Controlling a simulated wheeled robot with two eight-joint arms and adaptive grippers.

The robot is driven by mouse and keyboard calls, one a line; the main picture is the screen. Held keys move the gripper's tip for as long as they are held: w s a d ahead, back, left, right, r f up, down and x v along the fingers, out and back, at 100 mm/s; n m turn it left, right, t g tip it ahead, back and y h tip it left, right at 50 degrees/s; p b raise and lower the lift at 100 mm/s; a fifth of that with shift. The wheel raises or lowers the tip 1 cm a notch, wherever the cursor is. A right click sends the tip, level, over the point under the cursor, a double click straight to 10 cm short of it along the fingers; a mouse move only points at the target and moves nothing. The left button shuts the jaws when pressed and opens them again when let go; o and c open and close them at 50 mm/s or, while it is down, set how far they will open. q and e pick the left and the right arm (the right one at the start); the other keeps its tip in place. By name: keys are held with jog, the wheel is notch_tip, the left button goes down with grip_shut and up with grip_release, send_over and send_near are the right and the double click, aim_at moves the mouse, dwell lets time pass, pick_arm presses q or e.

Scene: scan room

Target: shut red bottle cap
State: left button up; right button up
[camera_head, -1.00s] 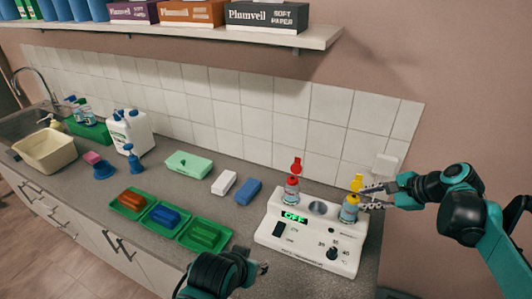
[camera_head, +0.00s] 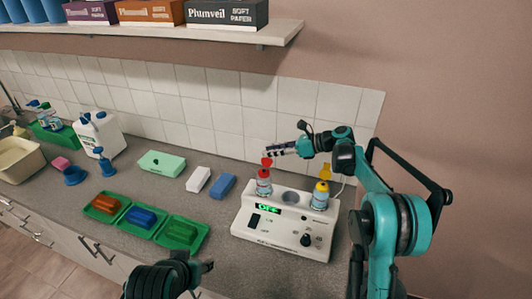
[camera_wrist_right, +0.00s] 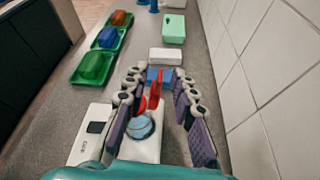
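The red-capped bottle (camera_head: 264,188) stands upright in the left part of the white warmer (camera_head: 252,238), in the head view. Its red cap (camera_head: 267,162) is flipped up, standing open above the bottle neck. In the right wrist view the raised red cap (camera_wrist_right: 155,90) shows between the fingers, apart from the purple pads. My right gripper (camera_head: 272,151) is open and empty, with its fingertips just above and beside the red cap. The wrist view shows its two fingers spread (camera_wrist_right: 155,97). My left gripper (camera_head: 208,267) is low at the front edge; its fingers are too small to judge.
A yellow-capped bottle (camera_head: 320,197) stands at the warmer's right, its cap raised. White (camera_head: 198,179) and blue (camera_head: 222,186) blocks lie left of the warmer. Green trays (camera_head: 181,233) sit farther left. The tiled wall is close behind; a shelf (camera_head: 240,36) hangs above.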

jog(key=shift+x, duration=0.95)
grip_shut()
